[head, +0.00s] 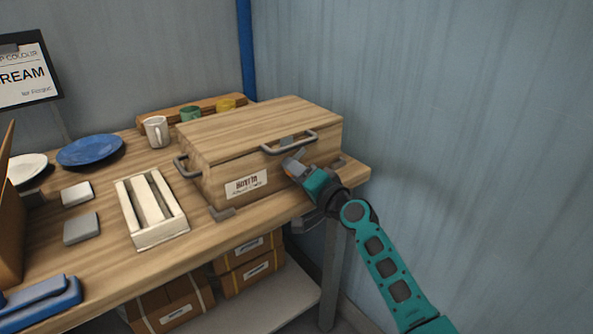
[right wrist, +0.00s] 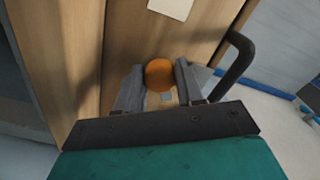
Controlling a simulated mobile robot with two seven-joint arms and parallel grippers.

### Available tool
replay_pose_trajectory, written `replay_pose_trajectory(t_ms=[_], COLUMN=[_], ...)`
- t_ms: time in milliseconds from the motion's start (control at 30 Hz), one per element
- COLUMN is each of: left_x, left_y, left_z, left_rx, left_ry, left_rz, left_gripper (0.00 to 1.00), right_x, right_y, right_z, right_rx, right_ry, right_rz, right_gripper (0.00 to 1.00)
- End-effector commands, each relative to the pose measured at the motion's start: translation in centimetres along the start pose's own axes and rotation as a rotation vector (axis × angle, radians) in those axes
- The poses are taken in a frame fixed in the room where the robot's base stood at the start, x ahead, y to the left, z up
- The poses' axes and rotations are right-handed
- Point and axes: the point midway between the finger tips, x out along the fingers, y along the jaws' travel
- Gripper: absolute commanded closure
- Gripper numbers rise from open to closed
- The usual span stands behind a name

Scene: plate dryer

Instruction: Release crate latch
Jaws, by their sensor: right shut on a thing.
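The wooden crate (head: 255,150) stands closed on the table, with a grey handle (head: 290,143) on its front and another (head: 184,165) at its left end. My right gripper (head: 292,163) is at the upper right of the crate's front, just under the front handle. In the right wrist view an orange round latch knob (right wrist: 160,74) sits between the two grey fingers, and the gripper (right wrist: 159,88) is shut on it. The latch body behind the knob is mostly hidden by the fingers. My left gripper is not in view.
A slotted cream rack (head: 150,208), a blue plate (head: 90,150), a white mug (head: 157,131) and grey blocks (head: 81,227) stand left of the crate. Cardboard boxes (head: 248,262) sit on the shelf below. A wall rises close behind and right of the table.

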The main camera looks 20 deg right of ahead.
Motion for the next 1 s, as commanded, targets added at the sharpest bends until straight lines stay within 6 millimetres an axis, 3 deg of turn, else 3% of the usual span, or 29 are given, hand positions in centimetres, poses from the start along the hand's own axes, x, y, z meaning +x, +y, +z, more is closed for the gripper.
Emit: replay_pose_trajectory(t_ms=[500, 1000], left_x=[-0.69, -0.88], left_y=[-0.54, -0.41], left_z=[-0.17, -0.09], left_rx=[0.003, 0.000], left_ry=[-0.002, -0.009], left_rz=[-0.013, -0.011], left_gripper=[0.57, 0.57], right_x=[-0.01, -0.02], right_y=[-0.12, -0.04], right_z=[0.02, -0.01], right_rx=[0.406, 0.527], right_ry=[-0.001, 0.000], right_rz=[0.001, 0.001], right_gripper=[0.93, 0.93])
